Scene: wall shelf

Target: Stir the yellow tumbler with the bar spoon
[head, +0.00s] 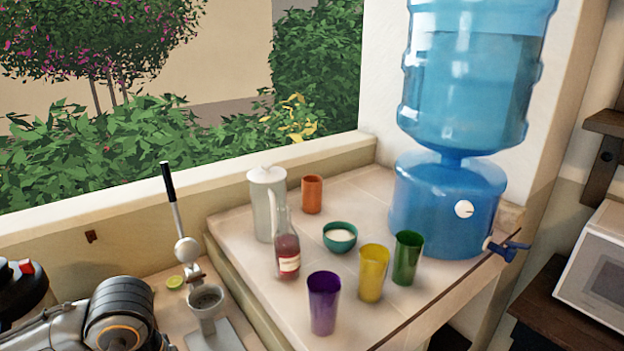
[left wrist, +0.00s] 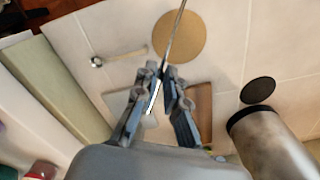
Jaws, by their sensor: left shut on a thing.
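The yellow tumbler (head: 373,275) stands upright on the tiled counter in the head view, between a purple tumbler (head: 323,304) and a green tumbler (head: 407,258). My left gripper (left wrist: 160,72) shows only in the left wrist view. Its fingers are shut on a thin metal rod, which looks like the bar spoon (left wrist: 175,35). The rod runs up out of that view, so its far end is hidden. The yellow tumbler is not recognisable in the wrist view. My right gripper is in neither view.
A bottle (head: 287,255), white jug (head: 266,203), green bowl (head: 340,238), orange cup (head: 312,195) and blue water dispenser (head: 448,205) share the counter. A lever press (head: 188,250) stands lower left. A round brown mat (left wrist: 180,38) and grey cylinder (left wrist: 272,147) lie near my left gripper.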

